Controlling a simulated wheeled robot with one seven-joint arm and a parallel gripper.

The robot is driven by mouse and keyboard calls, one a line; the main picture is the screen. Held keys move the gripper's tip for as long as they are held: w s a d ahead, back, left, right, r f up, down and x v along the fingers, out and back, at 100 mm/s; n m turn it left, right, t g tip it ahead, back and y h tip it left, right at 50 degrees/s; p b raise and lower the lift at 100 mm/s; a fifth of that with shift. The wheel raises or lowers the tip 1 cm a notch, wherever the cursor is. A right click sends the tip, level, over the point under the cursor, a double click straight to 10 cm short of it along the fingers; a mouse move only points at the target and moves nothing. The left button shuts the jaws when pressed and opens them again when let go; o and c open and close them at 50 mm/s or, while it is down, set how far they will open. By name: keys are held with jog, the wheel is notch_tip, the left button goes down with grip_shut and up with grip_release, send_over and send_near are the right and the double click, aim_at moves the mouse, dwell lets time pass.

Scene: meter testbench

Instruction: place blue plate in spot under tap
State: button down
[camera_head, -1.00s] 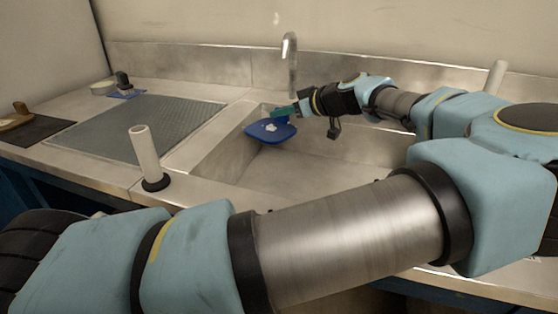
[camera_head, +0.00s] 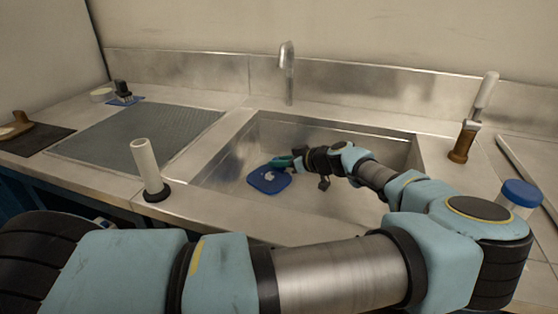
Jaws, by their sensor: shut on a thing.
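The blue plate (camera_head: 268,181) is in the head view, down inside the metal sink (camera_head: 215,172), toward its left side. A small whitish patch shows on its top. My gripper (camera_head: 287,164) is shut on the plate's far right edge. Whether the plate touches the sink floor cannot be told. The tap (camera_head: 287,70) stands behind the sink's back edge, with the plate in front of it and slightly left. The spot under the tap has no mark that I can see.
A white upright tube (camera_head: 146,166) stands at the sink's front left corner. A ridged grey mat (camera_head: 138,135) lies left of the sink. A brown-based tool (camera_head: 463,142) and a blue-capped jar (camera_head: 519,196) stand on the right. The sink's right part is partly behind my arm.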

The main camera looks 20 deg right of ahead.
jog(key=shift+f, duration=0.1)
jog(key=c, duration=0.8)
grip_release()
jog(key=shift+o, duration=0.2)
jog(key=b+v, duration=0.3)
jog(key=v, duration=0.9)
